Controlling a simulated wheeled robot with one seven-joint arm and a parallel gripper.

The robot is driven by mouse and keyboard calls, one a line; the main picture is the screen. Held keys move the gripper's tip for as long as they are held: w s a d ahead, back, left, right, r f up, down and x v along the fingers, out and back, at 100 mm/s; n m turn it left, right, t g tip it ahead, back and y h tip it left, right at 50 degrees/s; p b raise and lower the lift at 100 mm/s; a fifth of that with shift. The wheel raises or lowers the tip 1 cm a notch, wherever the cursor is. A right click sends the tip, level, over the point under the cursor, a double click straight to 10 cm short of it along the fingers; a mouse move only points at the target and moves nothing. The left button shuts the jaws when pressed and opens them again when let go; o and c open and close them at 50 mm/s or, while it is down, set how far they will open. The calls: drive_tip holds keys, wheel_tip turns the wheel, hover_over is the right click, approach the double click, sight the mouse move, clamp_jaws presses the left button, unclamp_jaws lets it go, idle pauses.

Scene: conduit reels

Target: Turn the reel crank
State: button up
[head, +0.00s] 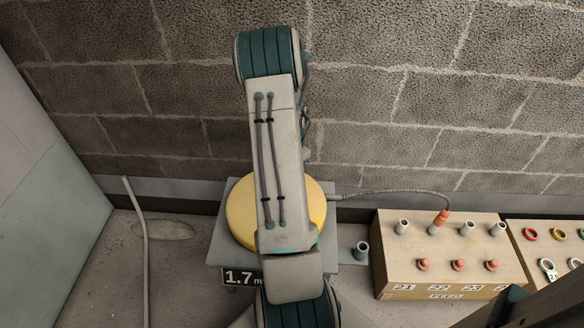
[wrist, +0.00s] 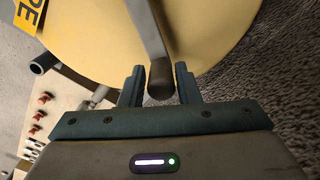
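The yellow reel (head: 240,212) sits on a grey stand (head: 228,250) against the wall, partly hidden by my arm in the head view. In the wrist view the reel (wrist: 90,35) fills the upper part. A grey crank arm (wrist: 147,28) crosses it and ends in a dark handle (wrist: 160,82). My gripper (wrist: 160,88) is open, with one finger on each side of the handle and narrow gaps showing. The gripper and crank are hidden behind my arm in the head view.
A cable (head: 385,191) runs from the reel to an orange plug (head: 441,217) on a wooden feed box (head: 450,258) with several sockets. A sign (head: 242,277) reads 1.7 m. A thin pipe (head: 143,255) is at left.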

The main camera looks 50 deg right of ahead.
drive_tip(key=shift+o, duration=0.9)
wheel_tip(320, 180, up, 14)
drive_tip(key=p, duration=0.3)
drive_tip(key=shift+p, duration=0.35)
drive_tip(key=shift+f, duration=0.1)
drive_tip(key=a+r+n+t+p, duration=0.1)
drive_tip(key=a+r+n+p, duration=0.85)
drive_tip(key=a+r, duration=1.2)
drive_tip(key=s+a+r+n+t+p, duration=0.1)
drive_tip(key=s+a+r+n+p, duration=0.3)
drive_tip(key=s+a+r+p, duration=0.2)
drive_tip(key=s+a+r+n+p, duration=0.5)
drive_tip(key=a+r, duration=0.3)
drive_tip(key=r, duration=0.2)
drive_tip(key=shift+s+a+r+t+p, duration=0.25)
drive_tip(key=shift+s+t+p, duration=0.15)
drive_tip(key=shift+p, duration=0.45)
